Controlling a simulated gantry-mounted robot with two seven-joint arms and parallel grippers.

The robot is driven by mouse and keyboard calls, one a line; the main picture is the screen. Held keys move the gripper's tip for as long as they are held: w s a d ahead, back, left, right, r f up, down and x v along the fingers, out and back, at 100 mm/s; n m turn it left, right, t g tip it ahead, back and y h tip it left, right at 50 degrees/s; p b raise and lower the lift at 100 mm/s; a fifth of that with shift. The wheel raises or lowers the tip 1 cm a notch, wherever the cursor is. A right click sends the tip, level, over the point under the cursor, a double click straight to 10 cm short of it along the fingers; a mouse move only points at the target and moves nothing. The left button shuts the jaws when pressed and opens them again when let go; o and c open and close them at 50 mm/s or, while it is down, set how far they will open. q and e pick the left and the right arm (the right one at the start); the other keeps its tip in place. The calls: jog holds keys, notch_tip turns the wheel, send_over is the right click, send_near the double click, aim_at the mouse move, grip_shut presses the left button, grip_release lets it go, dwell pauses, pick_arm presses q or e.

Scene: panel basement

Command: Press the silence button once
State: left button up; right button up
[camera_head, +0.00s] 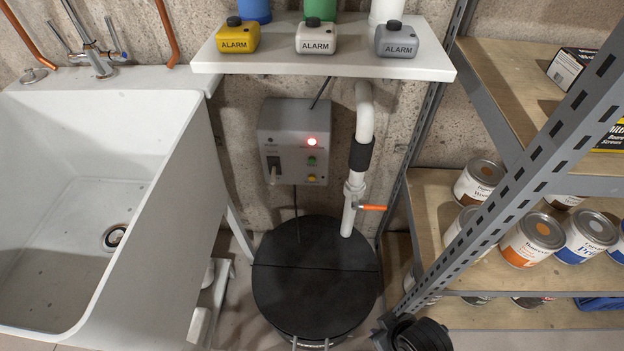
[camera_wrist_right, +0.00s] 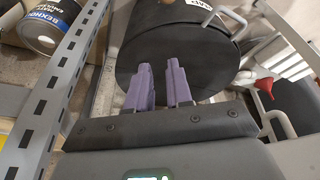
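A grey control box (camera_head: 294,142) is mounted on the back wall under the white shelf. On its right side are a lit red lamp (camera_head: 311,141), a green button (camera_head: 311,161) and a yellow button (camera_head: 311,178). On its left side is a switch (camera_head: 273,166). The labels are too small to read, so I cannot tell which one is the silence button. My right gripper (camera_wrist_right: 159,68) shows in the right wrist view, its two purple fingers apart with nothing between them. It is away from the box, which that view does not show. My left gripper is out of view.
Yellow, white and grey alarm units (camera_head: 238,36) stand on the white shelf (camera_head: 325,66). Below the box are a round black lid (camera_head: 315,275) and a white pipe with an orange valve handle (camera_head: 372,208). A white sink (camera_head: 190,200) stands left; a rack with paint cans (camera_head: 532,240) stands right.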

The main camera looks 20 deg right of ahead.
grip_shut()
dwell(1.4)
